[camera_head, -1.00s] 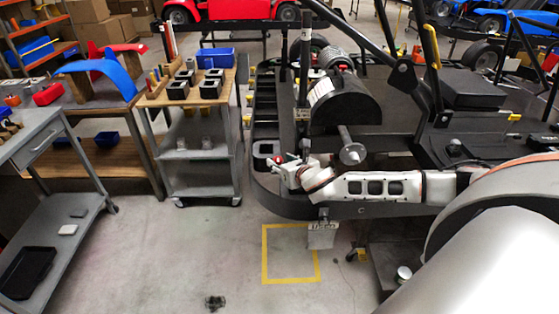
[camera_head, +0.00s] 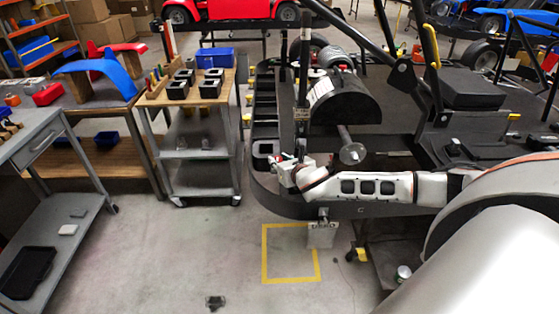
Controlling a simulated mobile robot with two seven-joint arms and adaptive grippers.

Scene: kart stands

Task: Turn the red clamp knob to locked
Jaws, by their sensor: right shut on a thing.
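My right gripper (camera_head: 283,166) is at the left end of my white arm, which reaches in from the right across the kart stand (camera_head: 295,206). It is small in the picture and stands at the stand's front left rim. It is shut on the red clamp knob, which is mostly hidden by the fingers; only a trace of red shows there. I cannot read the knob's angle. My left gripper is not in view.
A kart frame with a black seat-like cover (camera_head: 345,98) stands close behind my arm. A grey cart (camera_head: 192,153) with black bins is to the left. A yellow floor square (camera_head: 265,255) lies below on open floor.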

